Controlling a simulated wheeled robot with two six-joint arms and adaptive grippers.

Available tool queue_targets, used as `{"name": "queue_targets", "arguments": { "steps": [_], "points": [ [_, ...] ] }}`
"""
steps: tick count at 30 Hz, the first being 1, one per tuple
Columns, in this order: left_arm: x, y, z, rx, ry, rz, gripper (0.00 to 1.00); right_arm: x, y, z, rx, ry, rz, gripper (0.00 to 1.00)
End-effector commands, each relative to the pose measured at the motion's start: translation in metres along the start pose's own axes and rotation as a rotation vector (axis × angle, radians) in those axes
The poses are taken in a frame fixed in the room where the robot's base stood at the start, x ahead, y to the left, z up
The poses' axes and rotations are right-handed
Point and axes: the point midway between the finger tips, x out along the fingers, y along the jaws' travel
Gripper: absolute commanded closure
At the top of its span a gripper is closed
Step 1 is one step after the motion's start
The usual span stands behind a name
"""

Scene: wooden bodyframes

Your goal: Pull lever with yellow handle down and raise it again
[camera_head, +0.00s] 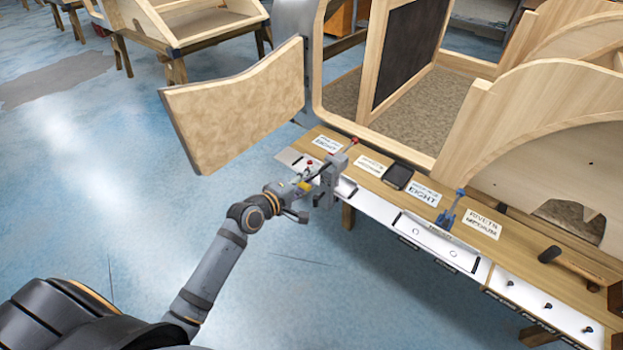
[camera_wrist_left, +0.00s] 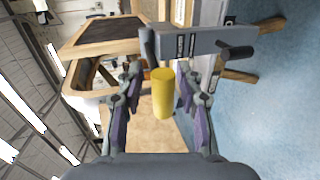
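The yellow handle (camera_wrist_left: 163,94) stands between the two fingers of my left gripper (camera_wrist_left: 161,104) in the left wrist view, with a visible gap on each side. My left gripper is open around it. The grey lever body (camera_wrist_left: 195,43) lies just beyond the handle. In the head view my left gripper (camera_head: 308,186) is at the grey lever device (camera_head: 327,182) on the near edge of the workbench. The handle is mostly hidden there, with only a small yellow patch at the gripper. My right gripper is in neither view.
The wooden workbench (camera_head: 372,178) carries paper labels, a black tray (camera_head: 397,177), a blue clamp (camera_head: 449,212) and a hammer (camera_head: 578,268). A red-tipped rod (camera_head: 346,150) rises beside the lever device. A wooden frame with an open panel (camera_head: 240,108) stands behind. Blue floor is clear in front.

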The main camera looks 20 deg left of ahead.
Motion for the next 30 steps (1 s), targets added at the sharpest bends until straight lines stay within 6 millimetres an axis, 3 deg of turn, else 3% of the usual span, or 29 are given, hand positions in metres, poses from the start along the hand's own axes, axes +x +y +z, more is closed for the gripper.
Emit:
{"name": "queue_targets", "arguments": {
  "steps": [3,9,30],
  "points": [
    [-0.025,-0.003,0.000,0.008,-0.001,-0.006,0.64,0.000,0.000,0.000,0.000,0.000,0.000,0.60],
    [-0.050,-0.003,0.000,0.003,0.000,-0.006,0.64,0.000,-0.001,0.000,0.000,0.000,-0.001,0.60],
    [-0.053,-0.002,0.000,0.000,-0.001,-0.004,0.64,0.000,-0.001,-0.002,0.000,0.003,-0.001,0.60]
  ]
}}
